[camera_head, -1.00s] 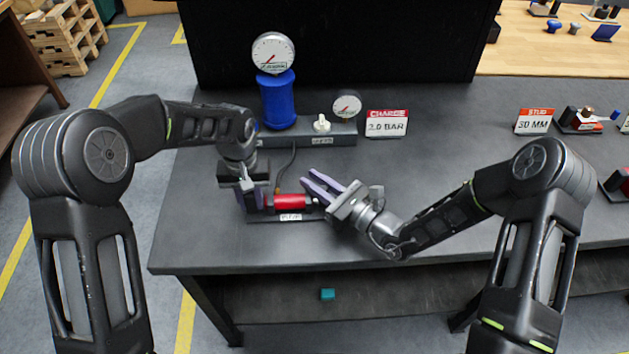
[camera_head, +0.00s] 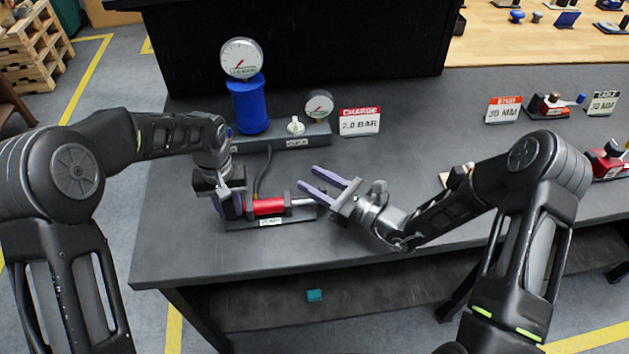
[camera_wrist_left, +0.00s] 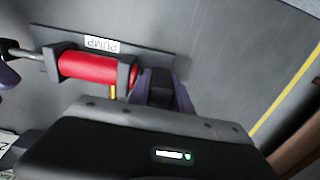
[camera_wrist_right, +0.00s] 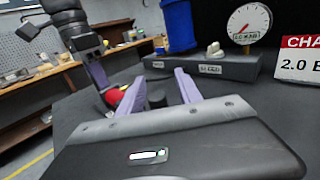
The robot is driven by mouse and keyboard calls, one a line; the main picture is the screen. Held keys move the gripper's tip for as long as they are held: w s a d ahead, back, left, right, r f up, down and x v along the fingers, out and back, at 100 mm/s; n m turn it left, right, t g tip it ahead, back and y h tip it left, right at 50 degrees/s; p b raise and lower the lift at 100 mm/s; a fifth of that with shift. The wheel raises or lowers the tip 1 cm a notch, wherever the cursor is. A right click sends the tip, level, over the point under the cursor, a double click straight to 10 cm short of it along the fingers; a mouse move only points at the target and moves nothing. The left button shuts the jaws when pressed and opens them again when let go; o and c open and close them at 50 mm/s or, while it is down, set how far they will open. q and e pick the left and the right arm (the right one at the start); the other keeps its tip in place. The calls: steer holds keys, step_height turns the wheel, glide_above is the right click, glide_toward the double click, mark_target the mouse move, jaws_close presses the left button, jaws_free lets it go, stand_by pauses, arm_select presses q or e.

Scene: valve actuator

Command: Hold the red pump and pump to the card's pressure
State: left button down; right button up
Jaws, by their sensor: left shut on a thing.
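The red pump (camera_head: 269,206) lies on a dark base near the table's front left, its metal rod (camera_head: 303,202) pointing right. My left gripper (camera_head: 230,206) is shut on the pump's left end; the left wrist view shows its fingers at the dark end block (camera_wrist_left: 128,74). My right gripper (camera_head: 310,178) is open around the rod's right end; in the right wrist view a dark knob (camera_wrist_right: 157,98) shows between its fingers. The red-and-white card (camera_head: 360,121) reads CHARGE 2.0 BAR. The small gauge's (camera_wrist_right: 249,22) needle points lower left.
Behind the pump, a block carries a blue cylinder (camera_head: 249,106) with a large gauge (camera_head: 241,59), a white knob (camera_head: 296,126) and the small gauge. A hose (camera_head: 261,172) runs from pump to block. Other stations (camera_head: 550,105) stand at right. The front centre tabletop is clear.

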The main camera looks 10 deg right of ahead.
steer(key=v, duration=1.2)
steer(key=shift+s, duration=0.1)
steer(key=shift+c, duration=0.5)
